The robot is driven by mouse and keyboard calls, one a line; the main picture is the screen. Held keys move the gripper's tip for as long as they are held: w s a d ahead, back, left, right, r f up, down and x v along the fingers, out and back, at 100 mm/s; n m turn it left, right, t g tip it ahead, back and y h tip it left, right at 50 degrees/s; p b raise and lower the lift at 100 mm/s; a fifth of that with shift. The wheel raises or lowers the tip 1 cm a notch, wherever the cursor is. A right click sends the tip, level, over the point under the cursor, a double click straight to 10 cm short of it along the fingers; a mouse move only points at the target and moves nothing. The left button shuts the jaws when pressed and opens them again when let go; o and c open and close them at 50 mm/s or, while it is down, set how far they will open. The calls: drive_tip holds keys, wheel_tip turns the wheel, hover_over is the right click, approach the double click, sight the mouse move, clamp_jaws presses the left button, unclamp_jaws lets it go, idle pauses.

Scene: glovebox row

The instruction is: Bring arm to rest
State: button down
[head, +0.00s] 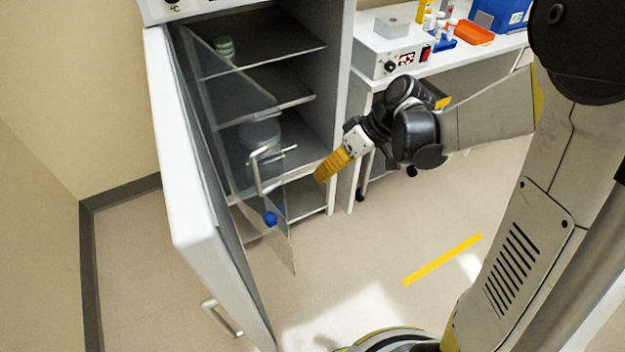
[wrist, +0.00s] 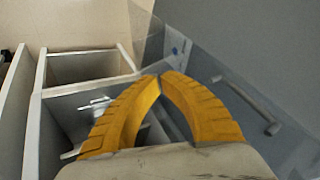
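My arm reaches in from the right in the head view, bent at the elbow. My gripper (head: 322,176) has yellow fingers pointing down-left, in front of the cabinet's right side. In the wrist view the two fingers of my gripper (wrist: 161,77) meet at their tips, with nothing visible between them. The cabinet (head: 338,110) stands open. Its white outer door (head: 185,165) is swung wide to the left, and a clear inner door (head: 225,85) also stands open. A gripper-to-door gap cannot be judged exactly.
Cabinet shelves (head: 285,92) hold stacked dishes (head: 224,46) and a clear vessel (head: 258,133). A bench at the right carries a hotplate-like device (head: 393,50), an orange tray (head: 468,33) and a blue box (head: 500,14). Floor with a yellow stripe (head: 442,259) is clear.

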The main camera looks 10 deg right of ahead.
drive_tip(key=p+v, duration=0.1)
drive_tip(key=v, duration=0.3)
drive_tip(key=shift+d+r, duration=0.1)
drive_tip(key=shift+d, duration=0.05)
drive_tip(key=s+d+r+m+t+h, duration=0.2)
drive_tip(key=s+r+m+t+h, duration=0.1)
drive_tip(key=s, duration=0.3)
drive_tip(key=s+d+r+m+t+h, duration=0.3)
drive_tip(key=s+r+m+h, duration=0.1)
drive_tip(key=s+r, duration=0.1)
drive_tip(key=shift+s+r, duration=0.3)
drive_tip(key=shift+s, duration=0.15)
